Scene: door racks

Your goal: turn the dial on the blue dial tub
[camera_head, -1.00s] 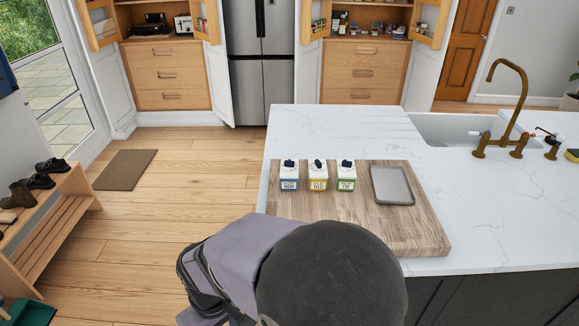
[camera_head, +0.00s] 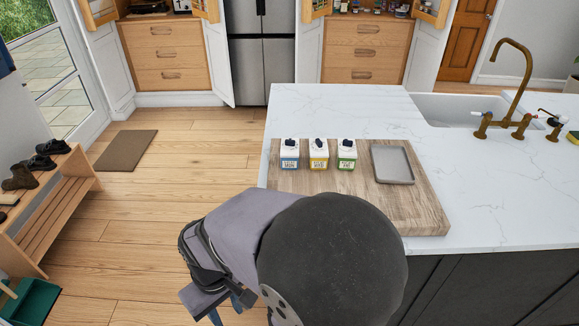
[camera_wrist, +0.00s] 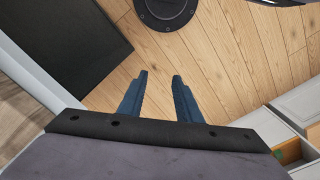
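The blue dial tub (camera_head: 290,156) is a small white tub with a blue label and a dark dial on top. It stands upright on the wooden board at the left end of a row of three tubs. The tub with the yellow label (camera_head: 319,156) is in the middle and the one with the green label (camera_head: 347,156) is on the right. My gripper is mostly hidden behind my arm in the head view. In the wrist view my gripper (camera_wrist: 158,78) has two blue fingers spread apart with nothing between them, over the wooden floor, away from the tubs.
A grey tray (camera_head: 393,165) lies on the wooden board (camera_head: 415,212), right of the tubs. The white worktop (camera_head: 475,200) around the board is clear. A sink and brass tap (camera_head: 515,90) stand at the back right. A shoe rack (camera_head: 50,215) stands at the left.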

